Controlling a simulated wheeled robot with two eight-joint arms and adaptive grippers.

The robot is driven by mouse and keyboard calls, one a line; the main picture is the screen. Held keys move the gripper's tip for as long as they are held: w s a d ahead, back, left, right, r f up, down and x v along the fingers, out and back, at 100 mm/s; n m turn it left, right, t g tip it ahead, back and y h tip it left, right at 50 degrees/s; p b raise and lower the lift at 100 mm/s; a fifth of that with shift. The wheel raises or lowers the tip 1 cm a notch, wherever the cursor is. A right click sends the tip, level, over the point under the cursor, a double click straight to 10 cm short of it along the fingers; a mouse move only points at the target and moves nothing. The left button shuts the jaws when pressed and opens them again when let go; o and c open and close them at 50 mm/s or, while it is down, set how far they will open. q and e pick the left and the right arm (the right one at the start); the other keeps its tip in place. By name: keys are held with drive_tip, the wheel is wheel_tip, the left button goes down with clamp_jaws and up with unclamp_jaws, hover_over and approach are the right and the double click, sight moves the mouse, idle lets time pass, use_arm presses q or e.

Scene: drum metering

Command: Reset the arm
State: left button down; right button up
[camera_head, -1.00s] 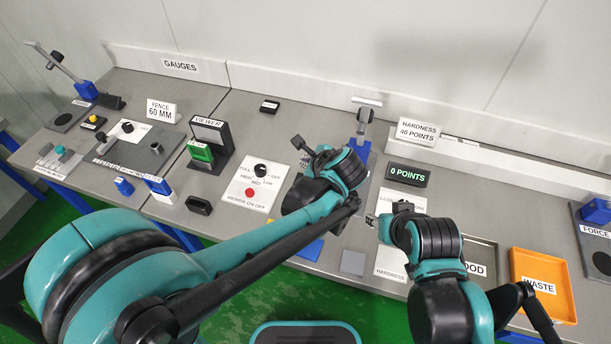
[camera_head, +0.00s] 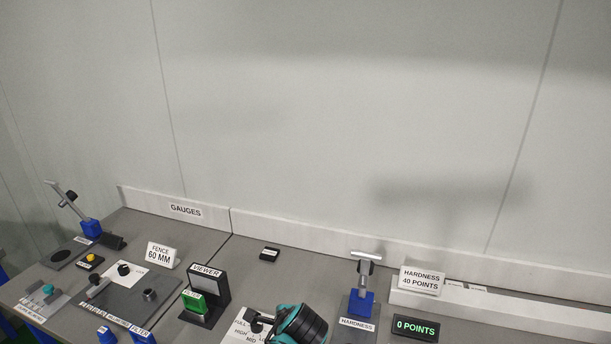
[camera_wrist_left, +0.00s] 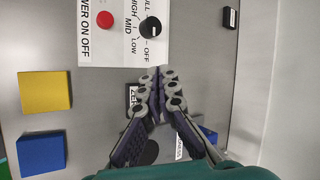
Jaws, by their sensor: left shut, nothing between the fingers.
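My left gripper (camera_wrist_left: 160,75) shows in the left wrist view with its two fingers meeting at the tips, shut and empty. It is above the grey bench, beside the white control panel (camera_wrist_left: 85,40) with a red button (camera_wrist_left: 105,19) and a black knob (camera_wrist_left: 150,27). In the head view a teal and black part of my arm shows at the bottom edge, between the panel and the blue hardness stand (camera_head: 361,303); the fingers are not clear there. My right gripper is out of both views.
A yellow block (camera_wrist_left: 45,92) and a blue block (camera_wrist_left: 42,153) lie on the bench. The viewer (camera_head: 207,290), the fence plate (camera_head: 130,295), the "0 POINTS" display (camera_head: 415,328) and the hardness sign (camera_head: 421,280) stand on it. A pale wall rises behind.

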use_arm(q)
drive_tip(key=s+a+n+h, duration=0.3)
drive_tip(key=s+a+n, duration=0.8)
drive_tip(key=s+n, duration=0.4)
drive_tip(key=shift+a+n, duration=0.35)
drive_tip(key=shift+n, duration=0.85)
